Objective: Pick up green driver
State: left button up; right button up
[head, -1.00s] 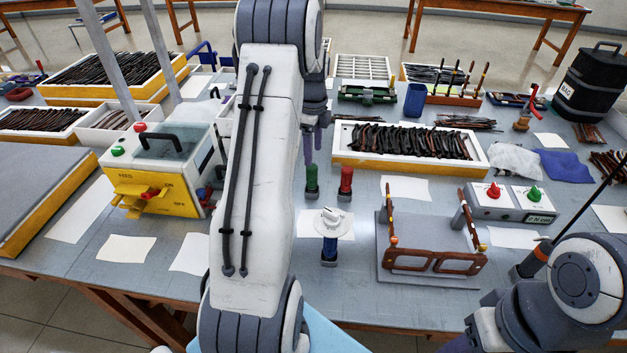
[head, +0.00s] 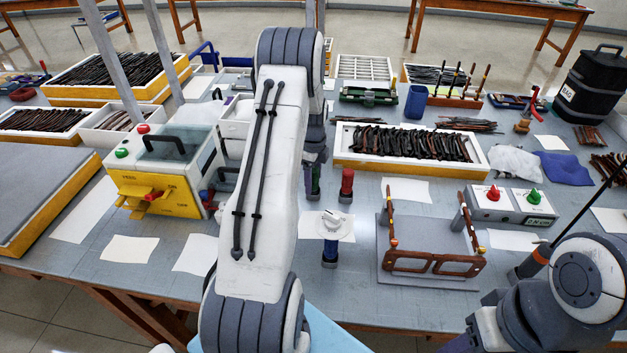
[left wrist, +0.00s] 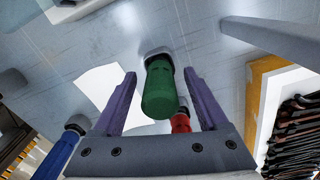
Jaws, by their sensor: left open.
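The green driver (left wrist: 160,92) stands upright in a dark holder on the table. In the left wrist view its handle shows between the two purple fingers of my left gripper (left wrist: 160,73), with a gap on each side. The gripper is open. In the head view the left gripper (head: 316,158) is just above the green driver (head: 314,188), whose upper part it hides. My right arm shows at the lower right of the head view, and the state of its gripper cannot be made out.
A red driver (head: 346,186) stands close to the right of the green one; it also shows in the left wrist view (left wrist: 181,122). A blue driver with a white disc (head: 331,226) is nearer. A tray of dark frames (head: 482,160) lies behind.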

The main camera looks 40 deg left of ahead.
pick_arm(q)
grip_shut()
jog(key=shift+r, duration=0.1)
